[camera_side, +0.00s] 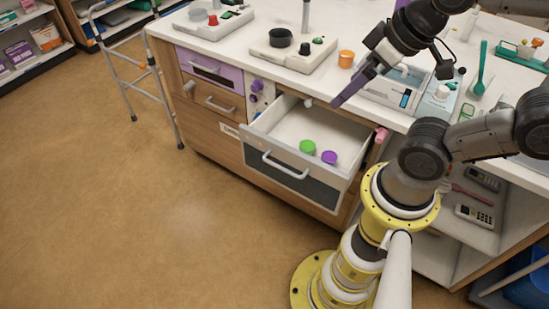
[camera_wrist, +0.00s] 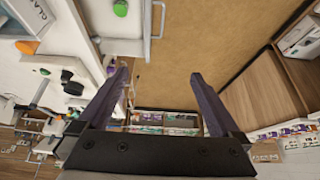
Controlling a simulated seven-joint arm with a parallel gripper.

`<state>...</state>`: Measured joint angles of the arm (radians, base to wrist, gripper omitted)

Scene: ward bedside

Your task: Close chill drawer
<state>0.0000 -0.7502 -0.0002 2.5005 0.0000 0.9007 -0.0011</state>
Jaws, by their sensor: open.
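The chill drawer (camera_side: 282,185) is pulled out from the bedside counter, with a dark grey front and a pale bar handle (camera_side: 285,166). Its white inside holds a green round item (camera_side: 307,146) and a purple round item (camera_side: 329,157). My gripper (camera_side: 338,103) has purple fingers and is above the drawer's back right part, near the counter edge, apart from the handle. In the wrist view my gripper (camera_wrist: 158,76) has its fingers spread with nothing between them. The drawer's handle (camera_wrist: 155,18) and green item (camera_wrist: 120,8) show at the top left there.
The white counter (camera_side: 245,50) carries several devices and an orange cup (camera_side: 346,58). A walking frame (camera_side: 150,92) stands at the left. The floor (camera_side: 120,220) before the drawer is clear.

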